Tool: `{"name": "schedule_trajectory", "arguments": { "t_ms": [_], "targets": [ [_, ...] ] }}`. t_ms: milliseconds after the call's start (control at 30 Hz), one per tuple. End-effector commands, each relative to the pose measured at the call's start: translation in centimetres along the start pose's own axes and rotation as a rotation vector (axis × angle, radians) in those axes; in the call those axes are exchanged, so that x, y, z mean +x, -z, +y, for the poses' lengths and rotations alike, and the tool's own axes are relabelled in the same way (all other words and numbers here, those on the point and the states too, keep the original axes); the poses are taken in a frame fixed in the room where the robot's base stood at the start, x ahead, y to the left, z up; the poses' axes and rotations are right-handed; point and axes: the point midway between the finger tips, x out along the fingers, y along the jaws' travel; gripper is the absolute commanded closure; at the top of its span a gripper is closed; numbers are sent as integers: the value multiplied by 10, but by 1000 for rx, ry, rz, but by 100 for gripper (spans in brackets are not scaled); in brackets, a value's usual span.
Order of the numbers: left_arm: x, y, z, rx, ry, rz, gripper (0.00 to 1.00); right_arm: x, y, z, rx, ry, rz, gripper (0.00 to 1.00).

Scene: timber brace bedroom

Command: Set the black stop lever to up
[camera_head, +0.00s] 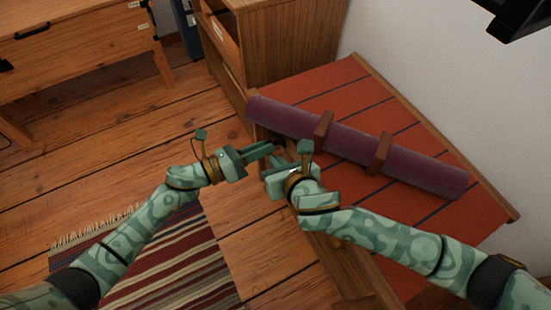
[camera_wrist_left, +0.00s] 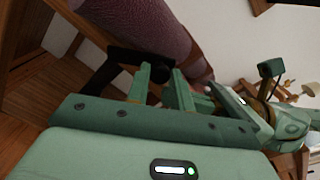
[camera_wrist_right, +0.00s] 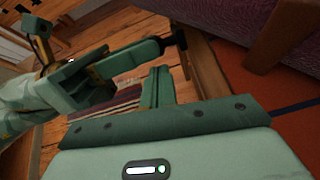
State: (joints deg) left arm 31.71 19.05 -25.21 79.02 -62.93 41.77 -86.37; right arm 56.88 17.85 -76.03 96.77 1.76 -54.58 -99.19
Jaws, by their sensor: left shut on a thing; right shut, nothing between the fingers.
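The black stop lever (camera_wrist_left: 122,59) shows in the left wrist view as a dark bar ending in a round knob, below the end of the purple bolster. My left gripper (camera_wrist_left: 160,80) is shut on its knob end. The right wrist view also shows the lever (camera_wrist_right: 180,40) at the left gripper's fingertips, beside the wooden frame. In the head view the left gripper (camera_head: 272,150) and the right gripper (camera_head: 277,164) are close together and largely hide the lever. My right gripper (camera_wrist_right: 158,87) is shut and empty, just beside the left fingers.
The purple bolster (camera_head: 420,181) lies on the orange striped bench top (camera_head: 365,85), held by two wooden brackets (camera_head: 379,152). A wooden cabinet (camera_head: 290,45) stands behind. A striped rug (camera_head: 170,262) lies on the floor at left, and a wooden chest (camera_head: 80,45) stands at back left.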

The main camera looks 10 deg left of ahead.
Motion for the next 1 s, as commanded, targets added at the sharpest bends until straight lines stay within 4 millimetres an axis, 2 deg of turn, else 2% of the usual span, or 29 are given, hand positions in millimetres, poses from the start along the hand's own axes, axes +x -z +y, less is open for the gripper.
{"name": "schedule_trajectory", "arguments": {
  "t_ms": [133, 467, 633, 867, 900, 933, 1000],
  "targets": [
    [-1, 0, 2, 1, -6, 1, 100, 9, 0, 0, 0, -1, 0, 100],
    [-1, 1, 2, 1, -6, 1, 100, 10, 0, 0, 0, 0, 0, 100],
    [-1, 1, 2, 1, -6, 2, 100, 12, -14, 1, -1, 0, -3, 100],
    [-1, 3, 2, 0, -6, 5, 100, 11, -17, 1, 0, 0, -8, 100],
    [-1, 3, 2, 0, -6, 6, 66, 11, -18, 1, 0, 0, -9, 100],
    [-1, 3, 2, 0, -6, 6, 58, 11, -18, 1, 0, 0, -9, 100],
    [-1, 4, 1, -1, -3, 7, 55, 11, -18, 1, 0, 0, -9, 100]
  ]
}}
